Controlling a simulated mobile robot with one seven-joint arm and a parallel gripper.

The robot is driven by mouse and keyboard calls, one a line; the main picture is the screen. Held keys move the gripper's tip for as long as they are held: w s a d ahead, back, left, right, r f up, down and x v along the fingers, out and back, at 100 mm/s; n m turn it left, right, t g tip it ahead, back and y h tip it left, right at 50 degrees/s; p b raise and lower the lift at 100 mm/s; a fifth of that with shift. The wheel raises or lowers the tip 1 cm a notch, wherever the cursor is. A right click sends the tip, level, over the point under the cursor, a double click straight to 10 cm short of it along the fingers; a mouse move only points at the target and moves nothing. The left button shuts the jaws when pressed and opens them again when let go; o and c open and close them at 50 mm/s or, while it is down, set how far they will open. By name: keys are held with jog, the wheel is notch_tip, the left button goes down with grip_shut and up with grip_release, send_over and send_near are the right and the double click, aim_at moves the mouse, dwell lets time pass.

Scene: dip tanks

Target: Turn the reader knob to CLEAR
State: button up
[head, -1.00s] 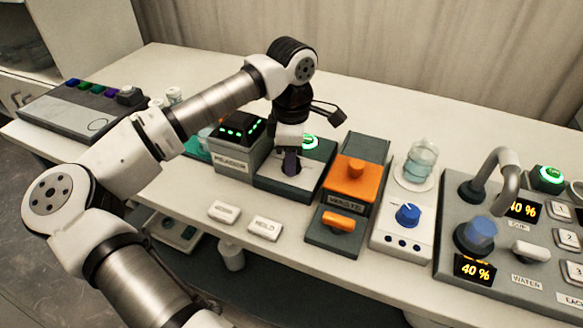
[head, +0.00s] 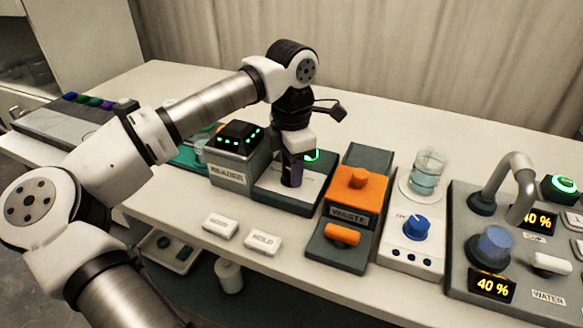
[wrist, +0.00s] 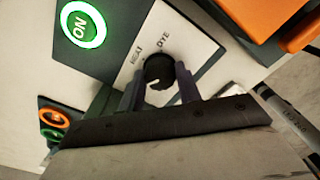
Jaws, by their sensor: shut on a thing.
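The reader (head: 232,165) is a grey box with a dark top and a row of green lights. A panel with a pale plate (head: 308,188) adjoins it on the right. In the wrist view the small dark round knob (wrist: 158,70) sits on this plate, with printed words beside it. One looks like DYE; another is hard to read, and I cannot make out CLEAR. My gripper (wrist: 160,82) is shut on the knob, one finger on each side. In the head view my gripper (head: 291,178) points down at the plate and hides the knob.
A lit green ON button (wrist: 82,27) is on the same panel. The orange WASTE unit (head: 355,190) stands close on the right, then a blue dial (head: 416,228) and a glass beaker (head: 428,170). Two white label blocks (head: 263,242) lie in front.

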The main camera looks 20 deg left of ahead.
jog(key=o, duration=1)
jog(key=shift+r, duration=0.1)
notch_tip(320, 180, up, 14)
jog(key=shift+f, duration=0.25)
